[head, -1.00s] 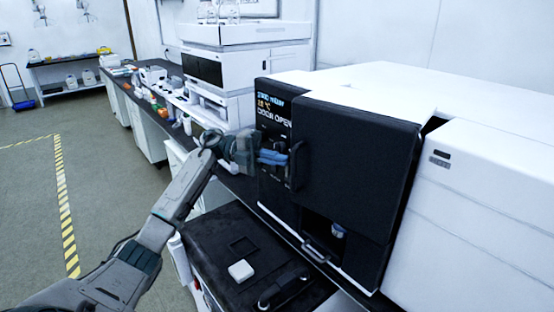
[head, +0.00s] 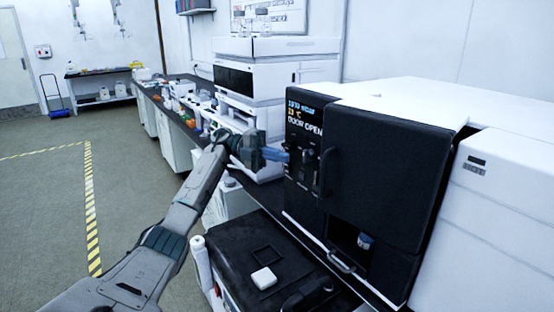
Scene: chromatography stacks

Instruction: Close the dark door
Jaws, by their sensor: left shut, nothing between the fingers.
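The dark door (head: 375,165) is the large black front panel of the white instrument at the right. It has a dark vertical handle (head: 328,172) at its left edge. The panel beside it shows lit text reading "DOOR OPEN" (head: 305,125). From this angle I cannot tell how far the door stands open. My left gripper (head: 277,154) has blue fingers, shut and empty. It is left of the door handle, in front of the display panel's left edge, apart from the handle in the picture. My right gripper is not in view.
Below is a black-topped cart (head: 235,250) with a small white block (head: 264,278) on it. A metal pull handle (head: 341,261) sticks out low on the instrument. A long bench with a white instrument stack (head: 265,80) runs behind. Open floor (head: 130,200) lies at left.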

